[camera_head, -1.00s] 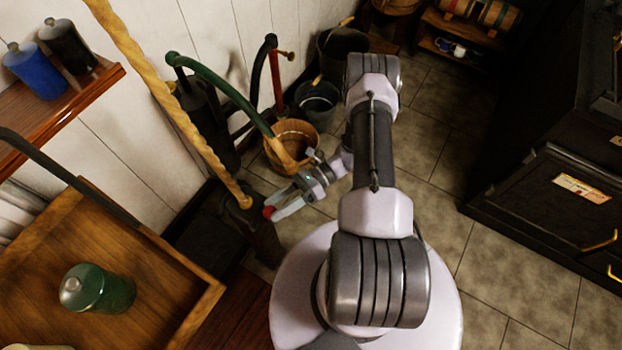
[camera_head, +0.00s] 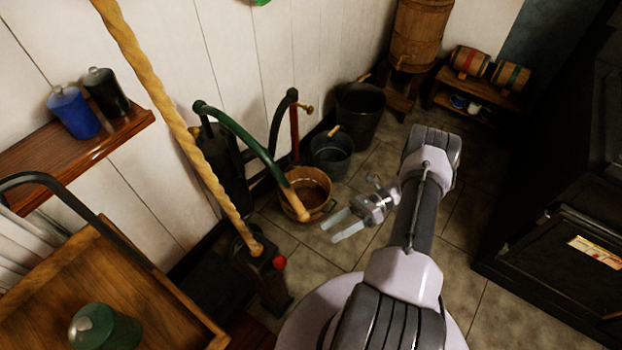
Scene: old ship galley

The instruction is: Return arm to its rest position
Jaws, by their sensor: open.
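My gripper (camera_head: 329,232) is open, with its two pale fingers apart and nothing between them. It points to the left over the tiled floor, in front of the wooden bucket (camera_head: 310,180). My arm reaches up from my base at the bottom of the picture, bends at the top, and comes back down to the left to the gripper. A small red knob (camera_head: 279,262) shows to the left of and below the fingertips, apart from them.
A green-handled pump (camera_head: 241,138) and a pale twisted pole (camera_head: 165,110) stand left of the gripper. A wooden tray table (camera_head: 50,285) with a green jar (camera_head: 103,330) is at lower left. A black stove or cabinet (camera_head: 555,235) stands right. Tiled floor (camera_head: 375,165) lies open between.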

